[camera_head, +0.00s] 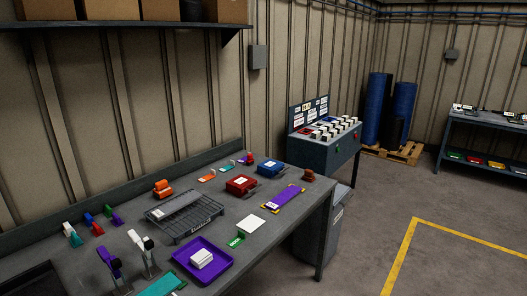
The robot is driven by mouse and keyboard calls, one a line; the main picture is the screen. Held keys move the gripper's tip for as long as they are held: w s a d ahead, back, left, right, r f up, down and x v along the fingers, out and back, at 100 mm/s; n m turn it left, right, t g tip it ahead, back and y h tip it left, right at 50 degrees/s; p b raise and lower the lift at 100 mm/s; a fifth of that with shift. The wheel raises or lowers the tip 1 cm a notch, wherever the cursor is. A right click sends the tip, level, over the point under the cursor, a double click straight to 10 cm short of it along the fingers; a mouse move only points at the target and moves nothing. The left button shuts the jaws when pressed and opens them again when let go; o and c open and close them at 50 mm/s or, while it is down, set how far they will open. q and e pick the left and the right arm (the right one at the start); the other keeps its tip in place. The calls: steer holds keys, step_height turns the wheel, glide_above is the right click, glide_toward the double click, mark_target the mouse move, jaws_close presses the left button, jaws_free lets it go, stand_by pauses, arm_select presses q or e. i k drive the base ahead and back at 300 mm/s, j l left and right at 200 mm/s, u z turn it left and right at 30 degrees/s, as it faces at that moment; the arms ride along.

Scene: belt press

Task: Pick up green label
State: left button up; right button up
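A small green piece with white marking (235,241), which looks like the green label, lies on the grey workbench (262,262) near its front edge. It is between a purple tray (232,267) and a white card (251,226). Nothing covers it. The purple tray holds a stack of white pieces (202,258). Neither of my grippers shows in the head view.
A grey wire rack (184,224) stands left of the label. A red box (241,185), a blue box (269,167) and a purple strip with yellow ends (284,198) lie behind. Upright handled tools (142,246) stand front left. A grey bin (322,228) stands beside the bench.

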mark_target(236, 242)
steer(key=i+l+u, duration=0.2)
steer(key=u, duration=0.15)
steer(key=i+l+u, duration=0.15)
steer(key=l+u, duration=0.2)
steer(key=i+l+u, duration=0.15)
steer(key=l+u, duration=0.15)
steer(key=l, duration=0.1)
